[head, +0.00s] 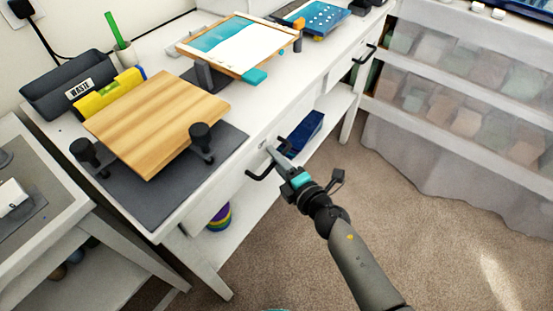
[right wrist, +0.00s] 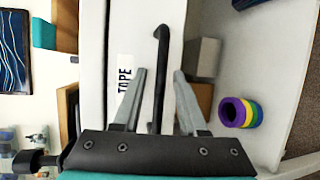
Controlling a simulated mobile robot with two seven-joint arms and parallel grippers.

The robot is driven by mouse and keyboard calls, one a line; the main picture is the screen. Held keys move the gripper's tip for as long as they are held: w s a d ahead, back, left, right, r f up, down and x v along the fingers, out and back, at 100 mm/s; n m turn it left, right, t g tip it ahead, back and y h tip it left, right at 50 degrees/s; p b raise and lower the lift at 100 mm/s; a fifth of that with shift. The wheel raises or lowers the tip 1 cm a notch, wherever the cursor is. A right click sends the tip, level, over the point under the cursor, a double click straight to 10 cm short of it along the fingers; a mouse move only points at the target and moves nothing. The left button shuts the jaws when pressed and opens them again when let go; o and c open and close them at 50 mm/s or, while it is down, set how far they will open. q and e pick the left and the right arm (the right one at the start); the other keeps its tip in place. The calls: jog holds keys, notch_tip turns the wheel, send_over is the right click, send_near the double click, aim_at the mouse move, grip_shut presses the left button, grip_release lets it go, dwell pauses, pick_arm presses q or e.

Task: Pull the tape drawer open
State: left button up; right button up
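The tape drawer (right wrist: 124,70) shows in the right wrist view as a white front with the word TAPE, turned sideways. Its black bar handle (right wrist: 162,70) runs between the two fingers of my right gripper (right wrist: 160,90). The fingers are apart, with a gap on each side of the handle. In the head view my right gripper (head: 275,154) is at the black handle (head: 260,175) on the white bench's front, partly covering it. The drawer looks flush with the bench front.
The white bench (head: 170,50) carries a wooden board (head: 158,115), a waste bin (head: 70,85) and a framed panel (head: 225,45). A blue bin (head: 305,132) and coloured tape rolls (right wrist: 240,112) sit on the lower shelf. Carpeted floor (head: 420,190) in front is clear.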

grip_shut()
dwell(1.2)
